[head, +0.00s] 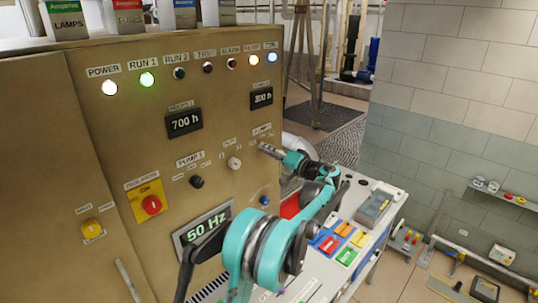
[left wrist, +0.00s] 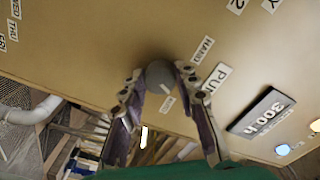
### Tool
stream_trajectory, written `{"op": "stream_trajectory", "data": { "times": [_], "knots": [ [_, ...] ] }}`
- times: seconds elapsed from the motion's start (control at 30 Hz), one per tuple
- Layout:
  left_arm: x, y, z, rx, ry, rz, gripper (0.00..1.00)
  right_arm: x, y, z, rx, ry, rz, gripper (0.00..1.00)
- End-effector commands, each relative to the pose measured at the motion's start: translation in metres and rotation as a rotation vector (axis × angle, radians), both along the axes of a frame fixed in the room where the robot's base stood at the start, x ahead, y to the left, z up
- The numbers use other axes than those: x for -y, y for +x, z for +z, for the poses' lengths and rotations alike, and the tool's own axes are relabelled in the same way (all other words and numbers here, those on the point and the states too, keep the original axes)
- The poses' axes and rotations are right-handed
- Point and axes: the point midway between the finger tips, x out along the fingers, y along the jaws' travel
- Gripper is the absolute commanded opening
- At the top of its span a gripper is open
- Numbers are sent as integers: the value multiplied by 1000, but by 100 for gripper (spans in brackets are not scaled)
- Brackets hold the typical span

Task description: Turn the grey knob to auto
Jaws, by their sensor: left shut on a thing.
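My left gripper (head: 266,150) reaches the right part of the tan panel in the head view. In the left wrist view its two fingers (left wrist: 161,80) are closed around the round grey knob (left wrist: 159,73), one on each side. A light mark shows on the knob's edge. A HAND label (left wrist: 203,48) and a label starting PU (left wrist: 217,78) are beside it; another small label (left wrist: 167,104) is too blurred to read. In the head view the fingers hide the knob. My right gripper is not in view.
On the panel (head: 100,165) are a white knob (head: 234,163), a black knob (head: 196,181), a red isolator knob (head: 151,205), a yellow knob (head: 92,228) and a blue button (head: 264,200).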

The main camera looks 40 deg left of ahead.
Motion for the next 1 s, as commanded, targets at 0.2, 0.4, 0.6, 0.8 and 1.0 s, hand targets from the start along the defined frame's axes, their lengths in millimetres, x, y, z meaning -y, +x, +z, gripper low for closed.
{"op": "stream_trajectory", "data": {
  "times": [0.2,0.4,0.6,0.8,1.0],
  "knots": [
    [0,0,-1,-162,14,-1,1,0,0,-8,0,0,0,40],
    [0,0,0,-271,23,-1,1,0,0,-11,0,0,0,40],
    [0,0,0,-333,28,-1,1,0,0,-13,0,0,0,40],
    [0,0,0,-355,30,-1,1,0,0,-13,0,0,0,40],
    [0,0,0,-357,31,-1,1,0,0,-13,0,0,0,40]
  ]
}}
